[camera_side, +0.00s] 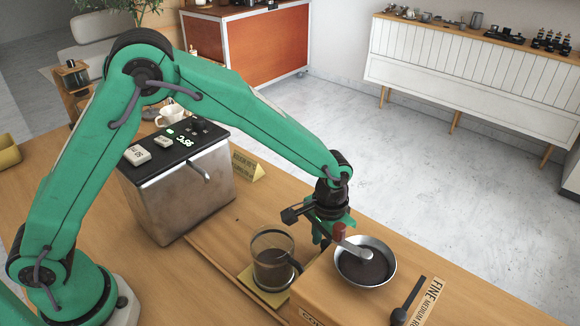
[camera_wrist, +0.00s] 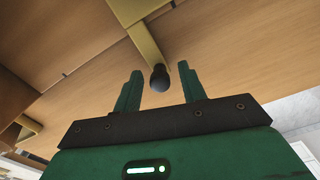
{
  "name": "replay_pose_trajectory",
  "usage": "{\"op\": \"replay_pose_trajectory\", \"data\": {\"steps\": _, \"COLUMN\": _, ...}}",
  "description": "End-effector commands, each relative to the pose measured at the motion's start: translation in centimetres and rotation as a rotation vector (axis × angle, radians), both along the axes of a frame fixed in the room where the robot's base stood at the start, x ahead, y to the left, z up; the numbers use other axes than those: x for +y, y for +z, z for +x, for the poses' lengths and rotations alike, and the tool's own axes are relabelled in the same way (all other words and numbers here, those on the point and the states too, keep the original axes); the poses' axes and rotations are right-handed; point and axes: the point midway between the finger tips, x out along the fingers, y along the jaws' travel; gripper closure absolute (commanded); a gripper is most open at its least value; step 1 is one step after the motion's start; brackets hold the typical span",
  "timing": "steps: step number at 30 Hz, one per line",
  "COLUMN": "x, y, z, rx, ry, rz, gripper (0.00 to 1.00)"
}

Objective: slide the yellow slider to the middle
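In the wrist view a yellow bar (camera_wrist: 147,38), taken as the slider, runs down the picture and ends near a dark round knob (camera_wrist: 159,78). My gripper (camera_wrist: 160,69) is open, with one green finger on each side of the knob in that view; I cannot tell how far off it is or whether they touch. In the side view my gripper (camera_side: 325,232) hangs behind the front box, next to a metal bowl. My arm and the box hide the bar there, so I cannot make it out. A yellow square plate (camera_side: 264,298) lies under a glass jug.
The glass jug (camera_side: 272,262) stands just left of my gripper. The bowl (camera_side: 337,262) of dark grounds, with a scoop (camera_side: 356,250) in it, sits on a wooden box (camera_side: 340,304). A black lever (camera_side: 409,300) lies on the box. A metal machine (camera_side: 195,195) stands further left.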

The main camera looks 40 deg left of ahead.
Motion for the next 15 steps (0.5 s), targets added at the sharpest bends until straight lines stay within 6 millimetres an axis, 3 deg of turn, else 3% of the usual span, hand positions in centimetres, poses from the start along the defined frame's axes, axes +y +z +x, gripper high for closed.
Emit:
{"op": "replay_pose_trajectory", "data": {"steps": 8, "x": 0.0, "y": 0.2, "z": 0.0, "rx": 0.000, "ry": 0.001, "rz": 0.000, "gripper": 0.59}}
{"op": "replay_pose_trajectory", "data": {"steps": 15, "x": 0.0, "y": 2.0, "z": 0.1, "rx": -0.003, "ry": 0.001, "rz": -0.002, "gripper": 0.59}}
